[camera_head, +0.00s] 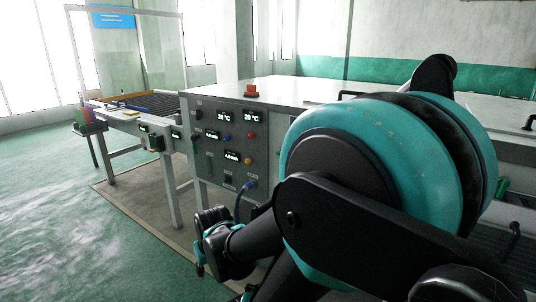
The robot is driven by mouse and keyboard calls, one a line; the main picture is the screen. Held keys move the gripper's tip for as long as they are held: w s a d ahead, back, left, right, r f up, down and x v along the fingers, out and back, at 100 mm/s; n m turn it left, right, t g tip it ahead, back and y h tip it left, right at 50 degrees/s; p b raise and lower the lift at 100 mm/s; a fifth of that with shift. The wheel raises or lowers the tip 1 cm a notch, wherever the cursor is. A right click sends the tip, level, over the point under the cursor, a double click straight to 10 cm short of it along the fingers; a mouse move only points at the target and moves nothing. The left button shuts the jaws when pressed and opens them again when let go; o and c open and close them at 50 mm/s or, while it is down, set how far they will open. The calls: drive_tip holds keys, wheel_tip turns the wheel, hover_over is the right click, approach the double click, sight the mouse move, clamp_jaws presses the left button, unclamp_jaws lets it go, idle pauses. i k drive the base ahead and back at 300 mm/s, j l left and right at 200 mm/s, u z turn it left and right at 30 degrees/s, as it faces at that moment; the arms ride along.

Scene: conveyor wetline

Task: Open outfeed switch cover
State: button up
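A small dark box (156,143) with a yellowish edge hangs on the side rail of the roller conveyor (150,104), left of the grey control cabinet. It may be the outfeed switch with its cover, but it is too small to tell whether the cover is shut. My gripper (202,258), black with teal parts, is low in the centre-left, in front of the cabinet's lower part. It is apart from the small box in the picture, below and to the right of it. Its fingers are small and partly hidden, so their opening is unclear.
The control cabinet (222,150) carries displays, knobs and buttons, with a blue cable (241,203) below. An orange-red object (251,91) sits on top. A small side stand (90,128) holds coloured items at far left. The green floor (60,220) at left is clear.

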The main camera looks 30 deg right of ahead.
sight(156, 143)
drive_tip(key=i+j+u, duration=0.3)
drive_tip(key=i, duration=0.75)
drive_tip(key=i+u, duration=0.3)
drive_tip(key=i, duration=0.75)
